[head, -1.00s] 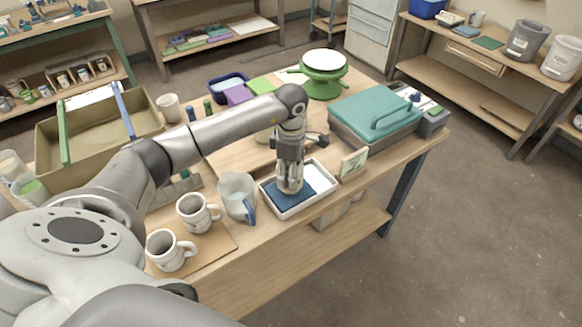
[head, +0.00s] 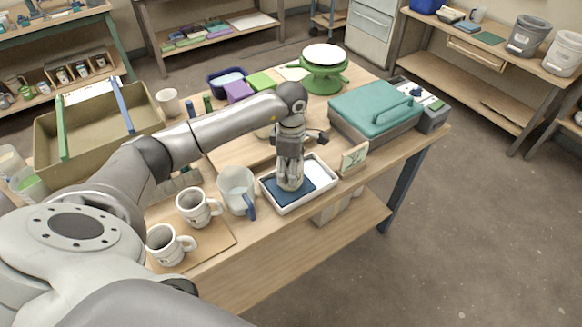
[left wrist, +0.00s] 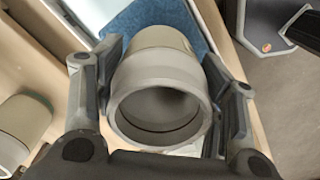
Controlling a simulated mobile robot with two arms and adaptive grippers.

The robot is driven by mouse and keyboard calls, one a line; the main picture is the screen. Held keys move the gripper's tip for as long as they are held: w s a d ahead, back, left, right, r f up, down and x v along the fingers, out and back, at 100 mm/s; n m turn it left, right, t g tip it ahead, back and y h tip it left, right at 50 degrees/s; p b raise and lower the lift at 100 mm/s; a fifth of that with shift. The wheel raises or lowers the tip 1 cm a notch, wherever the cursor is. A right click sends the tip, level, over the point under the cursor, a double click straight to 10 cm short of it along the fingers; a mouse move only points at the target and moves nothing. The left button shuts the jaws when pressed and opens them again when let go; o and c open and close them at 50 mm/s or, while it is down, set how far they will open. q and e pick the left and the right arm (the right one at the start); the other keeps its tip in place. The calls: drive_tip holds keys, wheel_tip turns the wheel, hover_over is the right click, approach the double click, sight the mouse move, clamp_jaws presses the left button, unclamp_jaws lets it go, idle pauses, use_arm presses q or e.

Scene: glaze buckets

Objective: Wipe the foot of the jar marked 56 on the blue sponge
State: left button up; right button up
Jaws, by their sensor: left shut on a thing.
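My left gripper (head: 289,158) is shut on a grey jar (head: 290,181), with a finger on each side of it. The jar is upright, its foot at the blue sponge (head: 278,194); I cannot tell whether they touch. The sponge lies in the left part of a shallow white tray (head: 321,178) at the table's front edge. In the left wrist view the jar's open mouth (left wrist: 160,112) faces the camera and the sponge (left wrist: 165,14) shows behind it. No number is readable on the jar. My right gripper is not in view.
A pitcher with a blue handle (head: 236,188) stands just left of the tray. Two mugs (head: 198,208) (head: 168,245) stand on a board farther left. A small card stand (head: 354,158) and a teal-lidded box (head: 374,108) are to the right, a green turntable (head: 324,73) behind.

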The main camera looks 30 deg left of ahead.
use_arm(q)
drive_tip(key=shift+f+b, duration=0.3)
drive_tip(key=shift+f, duration=0.05)
drive_tip(key=shift+w, duration=0.1)
